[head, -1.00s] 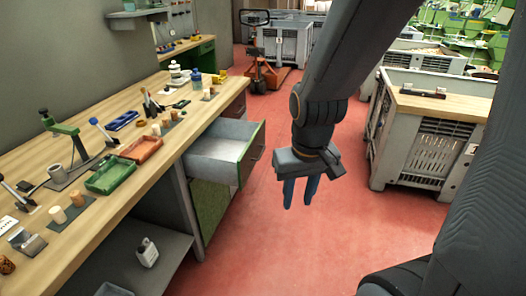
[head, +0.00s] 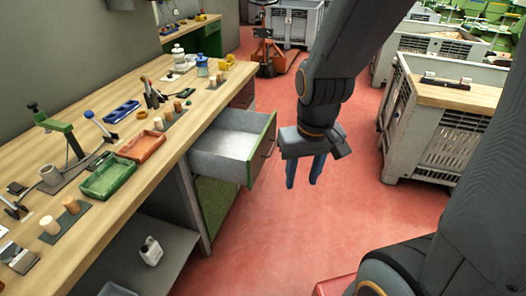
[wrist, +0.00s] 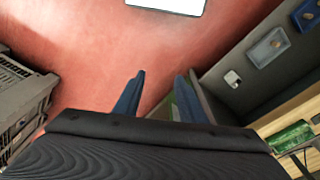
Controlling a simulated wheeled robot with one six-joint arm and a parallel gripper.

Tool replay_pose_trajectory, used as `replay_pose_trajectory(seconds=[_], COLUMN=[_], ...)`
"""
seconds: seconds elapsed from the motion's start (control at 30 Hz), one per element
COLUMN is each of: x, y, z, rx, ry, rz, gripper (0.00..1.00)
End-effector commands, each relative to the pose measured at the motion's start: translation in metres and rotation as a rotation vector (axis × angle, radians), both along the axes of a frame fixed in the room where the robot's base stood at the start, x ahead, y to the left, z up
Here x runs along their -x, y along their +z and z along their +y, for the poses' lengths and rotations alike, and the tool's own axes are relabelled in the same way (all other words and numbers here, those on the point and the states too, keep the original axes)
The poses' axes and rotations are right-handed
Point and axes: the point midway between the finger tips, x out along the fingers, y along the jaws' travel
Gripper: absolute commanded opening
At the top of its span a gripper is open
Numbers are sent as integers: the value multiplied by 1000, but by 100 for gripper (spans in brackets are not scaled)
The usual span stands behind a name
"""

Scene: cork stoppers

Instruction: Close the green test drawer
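The drawer (head: 228,146) under the workbench is pulled out, its pale grey inside empty. Its front (head: 264,150) has a green edge and faces right, toward the aisle. My gripper (head: 304,184) hangs fingers down just right of the drawer front, apart from it in the head view. Its two blue fingers are spread with nothing between them. They also show apart in the wrist view (wrist: 160,76), over the red floor.
The wooden workbench (head: 100,215) carries a green tray (head: 108,176), an orange tray (head: 141,146), corks and tools. A white jug (head: 151,251) stands on the shelf below. A grey crate (head: 440,135) stands at right. Red floor (head: 330,220) lies clear between.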

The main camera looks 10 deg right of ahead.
Motion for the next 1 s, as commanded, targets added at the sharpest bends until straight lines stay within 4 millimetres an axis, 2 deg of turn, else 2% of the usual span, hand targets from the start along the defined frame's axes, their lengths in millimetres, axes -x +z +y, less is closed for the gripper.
replay_pose_trajectory(seconds=[0.03,0.13,0.23,0.43,0.57,0.67,0.8,0.87,1.0], x=[0,0,3,5,-5,-24,-64,-85,-136], y=[0,-7,-29,-101,-139,-164,-196,-208,-237], z=[0,-1,-5,-1,11,19,22,18,-6], rx=[0,-9,-45,-227,-398,-550,-796,-913,-1206], ry=[0,-26,-113,-457,-689,-855,-1070,-1154,-1321], rz=[0,20,93,366,545,669,815,866,953], gripper=[32,15,0,0,0,0,0,0,0])
